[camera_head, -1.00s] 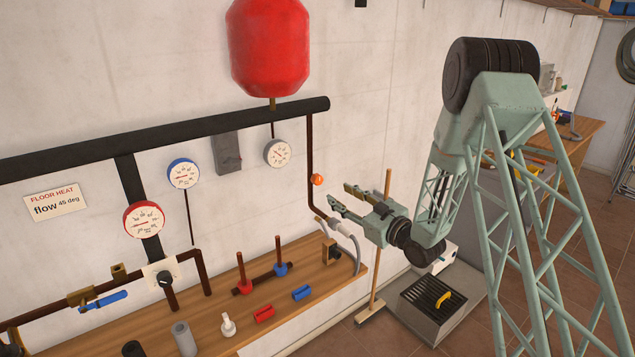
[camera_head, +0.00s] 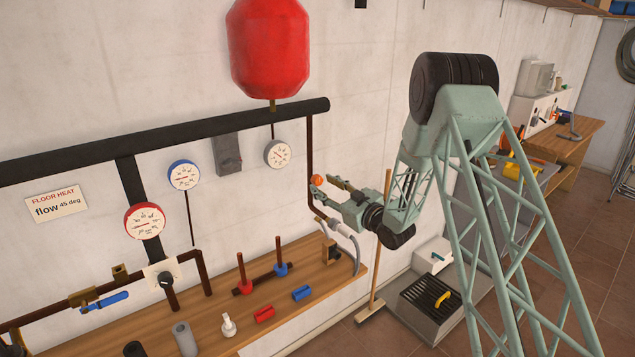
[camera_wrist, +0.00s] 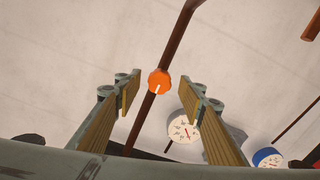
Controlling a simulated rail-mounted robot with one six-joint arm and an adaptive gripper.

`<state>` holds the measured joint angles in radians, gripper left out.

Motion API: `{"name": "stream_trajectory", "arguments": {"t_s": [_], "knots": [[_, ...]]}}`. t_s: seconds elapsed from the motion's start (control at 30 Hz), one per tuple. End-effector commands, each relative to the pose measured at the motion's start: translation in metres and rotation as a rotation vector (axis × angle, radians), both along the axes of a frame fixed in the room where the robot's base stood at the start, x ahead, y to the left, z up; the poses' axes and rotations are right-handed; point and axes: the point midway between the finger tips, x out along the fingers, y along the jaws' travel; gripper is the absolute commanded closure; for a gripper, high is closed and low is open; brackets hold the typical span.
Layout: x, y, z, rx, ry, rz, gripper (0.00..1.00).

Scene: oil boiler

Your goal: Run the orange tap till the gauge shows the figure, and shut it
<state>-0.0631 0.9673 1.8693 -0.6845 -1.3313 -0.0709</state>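The orange tap (camera_head: 317,181) is a small round knob on a thin brown pipe that comes down the wall. In the wrist view the orange tap (camera_wrist: 159,82) has a white mark and sits ahead of and between my two fingers. My gripper (camera_head: 325,188) is open, with nothing between the fingers, just right of the tap; its fingers also show in the wrist view (camera_wrist: 160,108). I cannot tell whether a finger touches the knob. A small grey-rimmed gauge (camera_head: 278,154) is on the wall left of the tap, and this gauge (camera_wrist: 184,128) also shows in the wrist view.
A red tank (camera_head: 268,48) hangs above. A blue-rimmed gauge (camera_head: 184,175) and a red-rimmed gauge (camera_head: 145,221) are further left, by a "FLOOR HEAT flow 45 deg" sign (camera_head: 56,204). A wooden shelf (camera_head: 215,305) carries fittings below. A broom (camera_head: 378,290) stands behind my wrist.

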Motion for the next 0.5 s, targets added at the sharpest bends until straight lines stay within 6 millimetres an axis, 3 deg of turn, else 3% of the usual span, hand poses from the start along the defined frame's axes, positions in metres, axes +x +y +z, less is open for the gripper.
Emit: {"name": "stream_trajectory", "arguments": {"t_s": [0.2,0.5], "knots": [[0.019,0.017,0.001,0.001,-0.001,0.0,0.63],[0.03,0.027,0.0,0.0,0.0,0.0,0.63]]}}
